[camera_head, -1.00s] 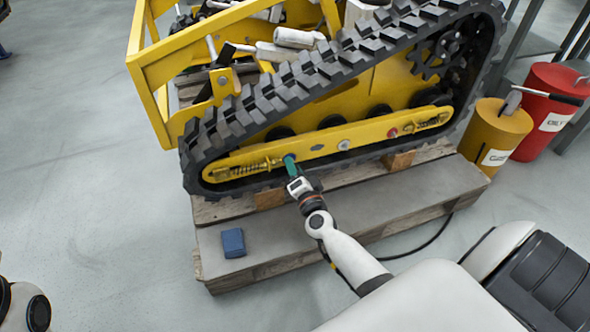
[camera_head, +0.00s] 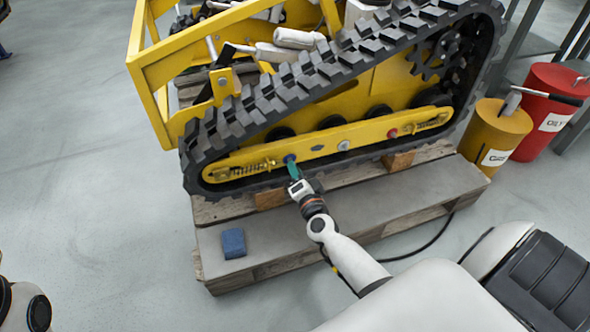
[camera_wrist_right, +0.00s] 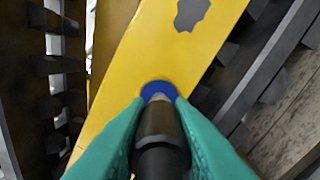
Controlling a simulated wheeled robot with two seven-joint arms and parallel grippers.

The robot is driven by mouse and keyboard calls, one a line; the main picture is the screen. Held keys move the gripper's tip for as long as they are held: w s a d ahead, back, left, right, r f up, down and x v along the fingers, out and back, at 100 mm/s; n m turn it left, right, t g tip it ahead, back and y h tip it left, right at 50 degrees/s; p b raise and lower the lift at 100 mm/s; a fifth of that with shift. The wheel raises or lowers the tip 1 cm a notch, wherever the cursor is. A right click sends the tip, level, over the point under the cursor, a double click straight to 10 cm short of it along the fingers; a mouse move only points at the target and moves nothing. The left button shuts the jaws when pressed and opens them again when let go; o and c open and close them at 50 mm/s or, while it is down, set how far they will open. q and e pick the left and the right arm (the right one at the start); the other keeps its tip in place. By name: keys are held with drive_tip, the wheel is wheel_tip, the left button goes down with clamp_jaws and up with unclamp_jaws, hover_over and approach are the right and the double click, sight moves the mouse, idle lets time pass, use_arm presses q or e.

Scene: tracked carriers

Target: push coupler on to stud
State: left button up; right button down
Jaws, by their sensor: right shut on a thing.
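My right gripper (camera_head: 294,172) is at the yellow side beam (camera_head: 318,147) of the tracked carrier. In the right wrist view its green fingers (camera_wrist_right: 160,135) are shut on a dark cylindrical coupler (camera_wrist_right: 158,140). The coupler points at the stud, whose blue ring (camera_wrist_right: 158,90) sits on the yellow beam. The blue ring also shows in the head view (camera_head: 289,158), just beyond the fingertips. The coupler's narrow tip overlaps the blue ring; I cannot tell whether it touches or how deep it sits. My left gripper is not in view.
A black rubber track (camera_head: 270,105) surrounds the beam. The carrier stands on a wooden pallet (camera_head: 375,203), with a blue block (camera_head: 233,243) on its near left part. A black hose (camera_head: 425,243) trails right. Yellow (camera_head: 497,130) and red (camera_head: 548,105) cans stand at the right.

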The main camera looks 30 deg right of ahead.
drive_tip(key=shift+v, duration=1)
drive_tip(key=shift+p+v, duration=0.6)
drive_tip(key=shift+v, duration=1.1)
